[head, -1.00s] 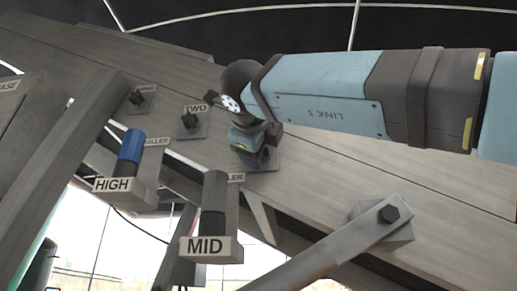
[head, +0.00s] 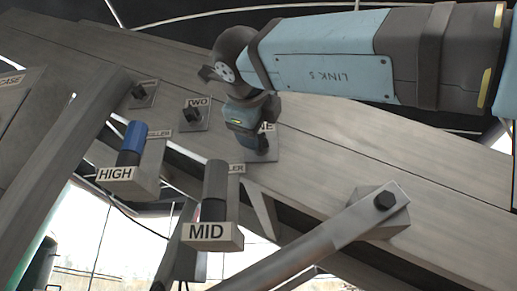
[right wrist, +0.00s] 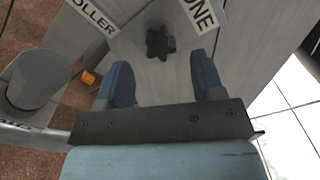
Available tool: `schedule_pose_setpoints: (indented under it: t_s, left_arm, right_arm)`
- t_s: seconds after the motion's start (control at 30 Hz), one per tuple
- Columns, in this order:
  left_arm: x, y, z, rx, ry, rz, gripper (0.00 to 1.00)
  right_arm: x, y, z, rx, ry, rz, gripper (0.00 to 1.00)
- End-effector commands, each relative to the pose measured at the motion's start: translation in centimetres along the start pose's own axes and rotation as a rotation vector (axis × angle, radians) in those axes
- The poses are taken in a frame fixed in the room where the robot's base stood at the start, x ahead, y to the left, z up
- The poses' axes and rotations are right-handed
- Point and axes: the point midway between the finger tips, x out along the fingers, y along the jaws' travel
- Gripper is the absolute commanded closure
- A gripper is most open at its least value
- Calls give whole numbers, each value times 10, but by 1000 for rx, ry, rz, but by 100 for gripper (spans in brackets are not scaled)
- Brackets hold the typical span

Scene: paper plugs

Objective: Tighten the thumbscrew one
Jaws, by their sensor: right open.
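Thumbscrew one is a dark star-shaped knob (right wrist: 158,42) on a grey plate labelled ONE (right wrist: 200,14) in the right wrist view. In the head view its plate (head: 266,155) shows behind my right gripper, and the label is partly covered. My right gripper (right wrist: 163,72) is open and empty, its two blue fingers apart. The knob appears beyond the fingertips, roughly centred between them, and no contact shows. In the head view my right gripper (head: 243,122) hangs in front of the plate. My left gripper is not in view.
The thumbscrew labelled TWO (head: 193,115) and another knob (head: 139,91) sit farther left on the sloped board. A bolted grey bar (head: 335,235) crosses the lower right.

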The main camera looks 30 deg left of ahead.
Motion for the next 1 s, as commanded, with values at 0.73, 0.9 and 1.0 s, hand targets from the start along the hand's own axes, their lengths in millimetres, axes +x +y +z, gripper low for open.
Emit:
schedule_pose_setpoints:
  t_s: [0.73,0.9,1.0]
  left_arm:
    - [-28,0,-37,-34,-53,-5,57]
    - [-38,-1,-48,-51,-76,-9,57]
    - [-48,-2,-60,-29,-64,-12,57]
  right_arm:
    - [-1,-11,4,-725,0,0,38]
    - [-1,-11,4,-1053,1,0,38]
    - [0,-11,4,-1241,1,0,38]
